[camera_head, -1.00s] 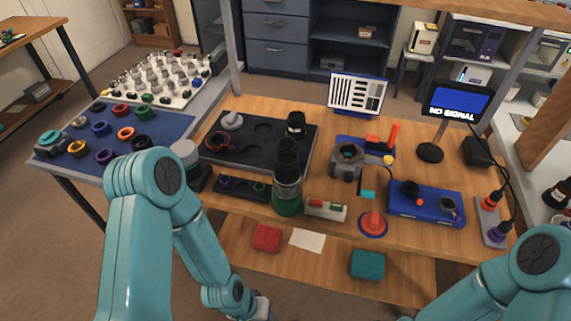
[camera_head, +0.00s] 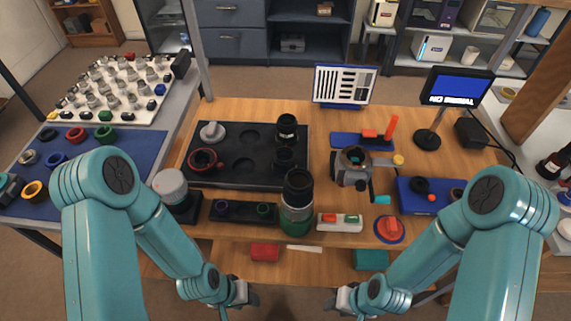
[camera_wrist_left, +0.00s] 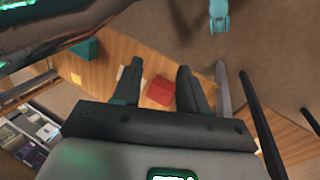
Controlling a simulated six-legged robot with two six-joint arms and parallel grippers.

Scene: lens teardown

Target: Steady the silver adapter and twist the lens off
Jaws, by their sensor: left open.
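A black lens (camera_head: 298,184) stands upright at the front middle of the bench. A silver adapter band (camera_head: 297,213) shows below it, above a green base (camera_head: 295,227). My left gripper (camera_head: 243,300) is below and in front of the bench edge, left of the lens and apart from it. In the left wrist view its two dark fingers (camera_wrist_left: 158,72) are open with nothing between them. My right gripper (camera_head: 333,302) is also low in front of the bench, right of the lens and apart from it; its jaw opening is too small to tell.
A dark tray (camera_head: 232,180) with lens parts lies behind and left. A lower shelf holds a red block (camera_head: 265,252) and a teal block (camera_head: 371,259).

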